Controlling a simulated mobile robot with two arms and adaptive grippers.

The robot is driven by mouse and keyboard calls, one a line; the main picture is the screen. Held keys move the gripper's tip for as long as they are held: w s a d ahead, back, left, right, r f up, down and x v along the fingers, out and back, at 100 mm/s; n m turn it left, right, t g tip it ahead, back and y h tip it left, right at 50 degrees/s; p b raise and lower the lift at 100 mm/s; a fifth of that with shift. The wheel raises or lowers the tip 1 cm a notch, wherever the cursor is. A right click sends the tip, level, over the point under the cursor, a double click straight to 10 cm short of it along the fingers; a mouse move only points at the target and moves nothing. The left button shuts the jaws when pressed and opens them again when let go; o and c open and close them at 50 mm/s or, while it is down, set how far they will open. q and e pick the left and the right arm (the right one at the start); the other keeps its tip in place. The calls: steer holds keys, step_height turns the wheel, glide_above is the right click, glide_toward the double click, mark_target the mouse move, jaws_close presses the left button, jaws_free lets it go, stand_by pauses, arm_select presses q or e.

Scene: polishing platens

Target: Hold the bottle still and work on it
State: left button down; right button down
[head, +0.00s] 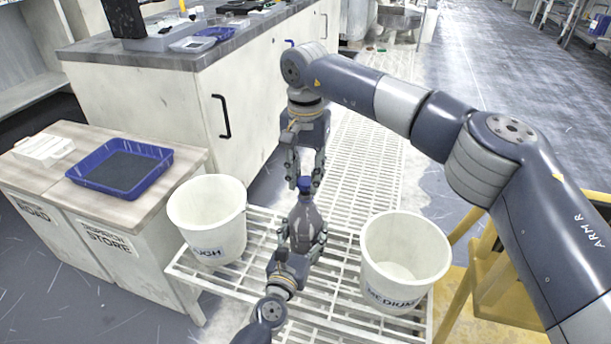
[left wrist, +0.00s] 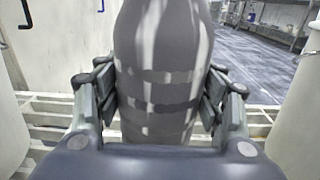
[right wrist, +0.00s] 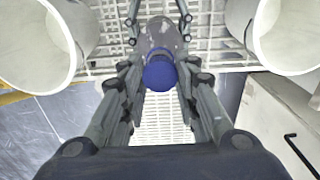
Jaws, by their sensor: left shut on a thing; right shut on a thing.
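A grey bottle (head: 304,214) with a blue cap (head: 305,184) stands upright between my two grippers, above the white grating. My left gripper (head: 303,238) is shut on the bottle's body from below in the head view. In the left wrist view the body (left wrist: 160,70) fills the space between its fingers, and the cap is out of frame. My right gripper (head: 305,174) is above, pointing down, shut on the blue cap. In the right wrist view the cap (right wrist: 160,74) sits between its fingers, with the bottle's shoulder behind it.
A white bucket marked MEDIUM (head: 404,250) stands right of the bottle, and another white bucket (head: 207,215) stands left. A blue tray (head: 120,168) sits on the low cabinet at left. A tall counter (head: 240,95) stands behind. Bare grating (head: 345,190) lies between the buckets.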

mark_target(305, 180)
steer(key=shift+r, duration=1.9)
arm_select(q)
steer(key=shift+c, duration=1.6)
jaws_free()
